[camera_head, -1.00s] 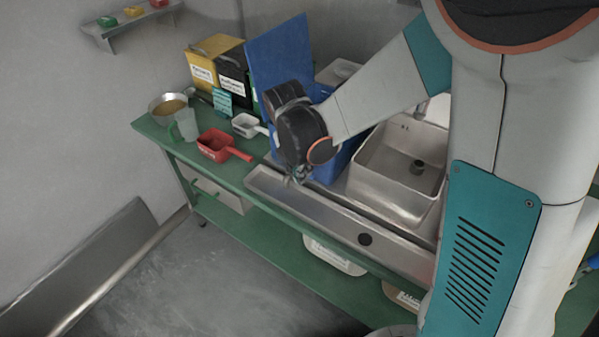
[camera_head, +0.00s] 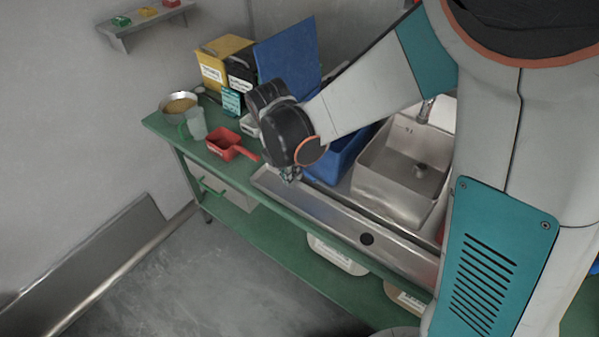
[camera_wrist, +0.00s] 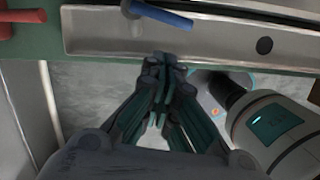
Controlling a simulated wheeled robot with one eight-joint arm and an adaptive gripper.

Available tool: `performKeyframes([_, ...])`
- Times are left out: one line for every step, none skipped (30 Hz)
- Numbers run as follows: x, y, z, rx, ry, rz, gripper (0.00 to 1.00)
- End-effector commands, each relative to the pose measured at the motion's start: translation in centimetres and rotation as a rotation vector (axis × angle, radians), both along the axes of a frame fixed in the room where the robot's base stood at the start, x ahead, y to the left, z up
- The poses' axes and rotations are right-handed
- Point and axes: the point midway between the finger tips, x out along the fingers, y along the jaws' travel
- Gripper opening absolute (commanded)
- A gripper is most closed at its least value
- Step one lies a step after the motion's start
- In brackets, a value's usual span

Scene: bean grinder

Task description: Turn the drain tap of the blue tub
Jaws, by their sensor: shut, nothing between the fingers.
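The blue tub (camera_head: 338,160) stands on the bench at the left of the sink, with a raised blue panel (camera_head: 288,52) behind it. My wrist hides part of the tub in the head view. A blue lever (camera_wrist: 161,14), which looks like the drain tap, shows at the top of the wrist view above the metal trough (camera_wrist: 220,38). My gripper (camera_head: 290,175) is over the front of the trough; in the wrist view my gripper (camera_wrist: 164,60) is shut and empty, its fingertips below the lever in the picture and apparently apart from it.
A red scoop (camera_head: 228,144) lies on the green bench left of my gripper, its handle reaching toward the trough. A steel sink (camera_head: 398,170) is at the right. A jug (camera_head: 194,123) and a bowl (camera_head: 179,104) stand at the far left. The floor in front is clear.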

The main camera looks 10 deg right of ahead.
Motion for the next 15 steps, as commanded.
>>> performKeyframes([-0.1, 0.0, 1.6, -0.001, -0.001, 0.000, 0.00])
performKeyframes([-0.1, 0.1, 2.2, -0.001, -0.001, 0.000, 0.00])
performKeyframes([-0.2, 0.2, 2.9, -0.001, -0.001, 0.000, 0.00])
performKeyframes([-0.2, 0.3, 3.4, -0.001, -0.001, 0.000, 0.00])
performKeyframes([-0.3, 0.4, 3.9, -0.001, -0.001, 0.000, 0.00])
performKeyframes([-0.4, 0.5, 4.6, -0.001, -0.001, 0.000, 0.00])
performKeyframes([-0.4, 0.6, 5.1, -0.001, -0.001, 0.000, 0.00])
performKeyframes([-0.5, 0.7, 5.6, -0.001, -0.001, -0.001, 0.00])
performKeyframes([-0.6, 0.8, 6.2, -0.001, -0.001, -0.001, 0.00])
performKeyframes([-0.6, 0.8, 6.6, -0.001, -0.001, -0.001, 0.00])
performKeyframes([-0.6, 0.9, 7.0, -0.001, -0.001, -0.001, 0.00])
performKeyframes([-0.7, 1.0, 7.5, -0.001, -0.001, -0.001, 0.00])
performKeyframes([-0.7, 1.1, 7.8, -0.001, -0.001, -0.001, 0.00])
performKeyframes([-0.8, 1.1, 8.1, -0.001, -0.001, -0.001, 0.00])
performKeyframes([-0.8, 1.2, 8.5, -0.001, -0.001, -0.001, 0.00])
